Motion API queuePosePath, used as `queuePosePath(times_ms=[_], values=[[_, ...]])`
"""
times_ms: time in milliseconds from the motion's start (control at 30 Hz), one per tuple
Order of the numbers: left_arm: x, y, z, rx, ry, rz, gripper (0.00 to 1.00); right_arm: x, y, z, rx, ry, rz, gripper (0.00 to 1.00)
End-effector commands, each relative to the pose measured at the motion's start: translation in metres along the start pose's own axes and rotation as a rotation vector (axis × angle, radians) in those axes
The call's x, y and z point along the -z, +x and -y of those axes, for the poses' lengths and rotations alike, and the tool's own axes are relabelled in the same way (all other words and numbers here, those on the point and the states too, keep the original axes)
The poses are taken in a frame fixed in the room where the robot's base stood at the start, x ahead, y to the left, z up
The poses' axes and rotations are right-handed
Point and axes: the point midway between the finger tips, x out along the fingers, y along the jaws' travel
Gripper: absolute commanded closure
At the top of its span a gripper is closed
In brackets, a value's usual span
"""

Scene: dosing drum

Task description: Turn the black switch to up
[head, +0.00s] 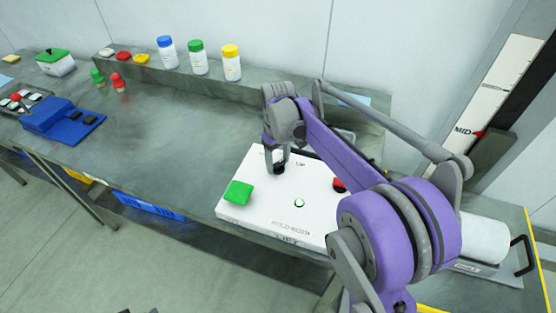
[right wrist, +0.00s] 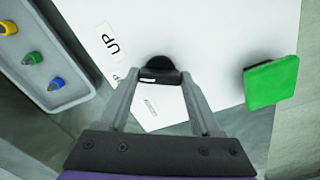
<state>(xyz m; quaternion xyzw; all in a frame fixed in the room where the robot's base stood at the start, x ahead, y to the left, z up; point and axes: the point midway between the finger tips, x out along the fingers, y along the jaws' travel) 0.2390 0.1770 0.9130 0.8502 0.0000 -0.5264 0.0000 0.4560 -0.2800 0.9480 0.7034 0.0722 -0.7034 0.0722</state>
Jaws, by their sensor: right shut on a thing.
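The black switch (head: 279,169) is a round knob on the white panel box (head: 262,213), largely covered by my right gripper (head: 276,162) in the head view. In the right wrist view the black switch (right wrist: 159,68) sits between the two finger ends, and my right gripper (right wrist: 160,82) is shut on it. A small white mark shows on the knob's near side. An "UP" label (right wrist: 112,45) is on the panel to the knob's upper left there. I cannot tell which position the switch points to. My left gripper is not in view.
A green square button (head: 238,192), a small round button (head: 299,203) and a red button (head: 339,185) are close by on the panel. Bottles (head: 197,58) stand on the back ledge. A blue device (head: 60,120) lies at left.

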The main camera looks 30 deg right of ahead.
Motion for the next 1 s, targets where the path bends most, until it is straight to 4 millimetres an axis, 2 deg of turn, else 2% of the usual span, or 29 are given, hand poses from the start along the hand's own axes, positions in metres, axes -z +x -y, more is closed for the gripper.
queuePosePath(times_ms=[400, 1000], values=[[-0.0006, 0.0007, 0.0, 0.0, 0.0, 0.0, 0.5, 0.0, -0.0002, -0.0001, 0.0, 0.243, 0.0, 0.91], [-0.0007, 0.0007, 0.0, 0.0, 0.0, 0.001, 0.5, 0.0, -0.0003, -0.0002, 0.0, 0.301, 0.0, 0.91]])
